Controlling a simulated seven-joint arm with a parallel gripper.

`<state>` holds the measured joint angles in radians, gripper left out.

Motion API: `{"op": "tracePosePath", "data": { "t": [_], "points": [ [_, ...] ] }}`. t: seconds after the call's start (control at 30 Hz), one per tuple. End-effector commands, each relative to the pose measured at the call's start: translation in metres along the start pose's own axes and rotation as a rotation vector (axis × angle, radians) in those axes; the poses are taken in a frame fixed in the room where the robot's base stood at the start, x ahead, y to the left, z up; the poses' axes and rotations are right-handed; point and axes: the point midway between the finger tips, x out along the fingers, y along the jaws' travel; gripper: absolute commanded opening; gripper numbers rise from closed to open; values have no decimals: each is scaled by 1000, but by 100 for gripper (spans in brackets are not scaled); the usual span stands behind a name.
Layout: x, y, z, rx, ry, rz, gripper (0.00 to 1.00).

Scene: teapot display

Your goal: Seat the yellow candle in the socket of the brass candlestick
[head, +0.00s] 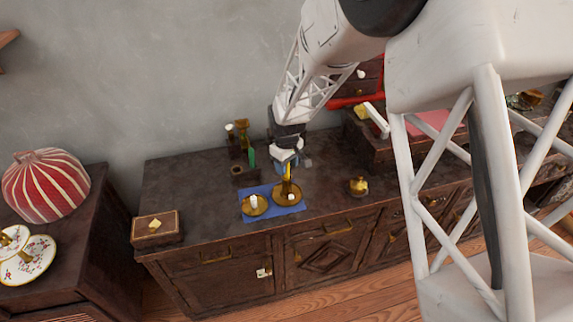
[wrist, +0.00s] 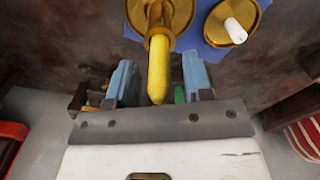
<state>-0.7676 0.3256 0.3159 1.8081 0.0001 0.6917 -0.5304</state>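The yellow candle (wrist: 158,65) stands upright over the brass candlestick (wrist: 178,12), its lower end at the candlestick's middle. How deep it sits in the socket I cannot tell. In the head view the candle (head: 289,171) shows as a thin yellow strip above the round brass base (head: 281,191). My gripper (wrist: 158,68) is open, its two blue-grey fingers apart on either side of the candle, with a visible gap to each. In the head view my gripper (head: 286,158) is right above the candlestick.
A second brass holder with a white candle (wrist: 236,30) stands beside it on a blue mat (head: 272,215). Bottles (head: 242,132) and a green item (head: 251,157) stand behind. A small brass pot (head: 358,186) is to the right. The cabinet top at left is mostly clear.

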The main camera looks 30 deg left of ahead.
Motion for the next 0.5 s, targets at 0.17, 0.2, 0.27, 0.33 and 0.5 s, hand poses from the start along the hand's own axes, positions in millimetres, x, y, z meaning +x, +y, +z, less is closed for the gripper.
{"op": "tracePosePath", "data": {
  "t": [0.17,0.2,0.27,0.33,0.5],
  "points": [
    [-1,0,0,0,0,0,47],
    [-2,0,0,0,0,0,47],
    [-4,0,0,0,0,0,47],
    [-7,0,0,0,0,0,47],
    [-24,0,0,0,2,1,47]
  ]
}}
